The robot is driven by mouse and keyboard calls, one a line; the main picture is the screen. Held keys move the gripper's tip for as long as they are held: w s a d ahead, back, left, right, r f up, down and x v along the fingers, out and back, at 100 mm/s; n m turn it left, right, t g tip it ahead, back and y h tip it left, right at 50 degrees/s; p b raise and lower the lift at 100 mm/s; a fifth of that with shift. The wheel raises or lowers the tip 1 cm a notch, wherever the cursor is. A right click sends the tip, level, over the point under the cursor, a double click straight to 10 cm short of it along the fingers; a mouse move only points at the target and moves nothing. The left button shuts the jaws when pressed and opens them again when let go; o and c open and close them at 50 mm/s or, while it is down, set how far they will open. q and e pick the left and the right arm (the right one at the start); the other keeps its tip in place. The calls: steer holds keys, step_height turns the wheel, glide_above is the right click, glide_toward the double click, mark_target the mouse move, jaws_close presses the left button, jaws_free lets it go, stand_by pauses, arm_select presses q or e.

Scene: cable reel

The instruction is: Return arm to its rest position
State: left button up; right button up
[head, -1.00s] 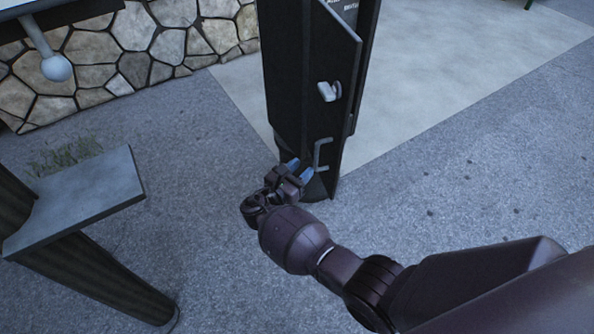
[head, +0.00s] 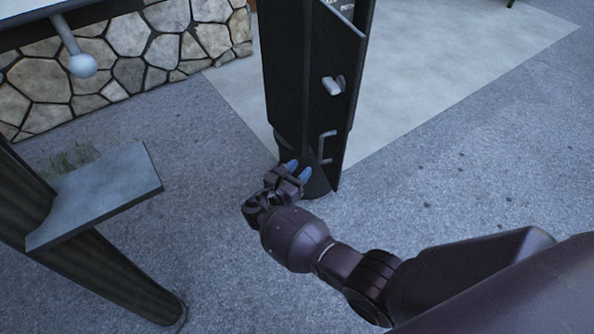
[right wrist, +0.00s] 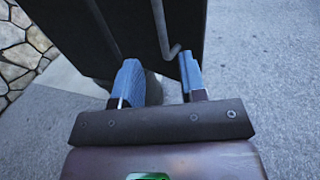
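My right gripper (head: 298,171) is beside the lower part of a tall black post (head: 288,90) in the head view. Its two blue fingertips are apart with nothing between them; the gap also shows in the right wrist view (right wrist: 163,85). A grey bent handle (head: 324,148) on the post's side panel is just right of and above the fingertips, and it appears apart from them. The handle also shows beyond the fingers in the right wrist view (right wrist: 164,32). My left gripper is outside the view.
A grey latch knob (head: 334,86) sits higher on the post. A slanted metal plate on a dark stand (head: 98,193) is at left. A white ball-ended lever (head: 82,65) hangs before a stone wall (head: 120,60). Open pavement (head: 480,150) lies at right.

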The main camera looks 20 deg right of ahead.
stand_by(0.6)
steer(key=w+a+m+t+y, duration=0.1)
steer(key=w+a+m+y, duration=0.4)
steer(key=m+y, duration=0.25)
steer(key=s+r+m+t+y+p, duration=0.25)
steer(key=s+r+m+y, duration=0.25)
steer(key=s+m+y, duration=0.35)
steer(key=s+d+r+m+t+p, duration=0.1)
steer(key=s+d+r+m+p, duration=0.15)
steer(key=s, duration=0.55)
steer(key=s+d+r+m+p, duration=0.1)
steer(key=s+d+r+m, duration=0.2)
steer(key=s, duration=0.5)
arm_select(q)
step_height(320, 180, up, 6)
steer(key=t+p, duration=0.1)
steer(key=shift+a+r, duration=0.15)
arm_select(e)
steer(key=s+d+f+g, duration=0.1)
steer(key=s+d+f, duration=0.1)
steer(key=s, duration=0.6)
steer(key=s+d+f+m+g, duration=0.1)
steer(key=s+d+f, duration=0.1)
steer(key=s, duration=0.6)
steer(key=shift+d+f+g+h, duration=0.3)
steer(key=shift+d+g, duration=0.05)
steer(key=shift+d, duration=0.35)
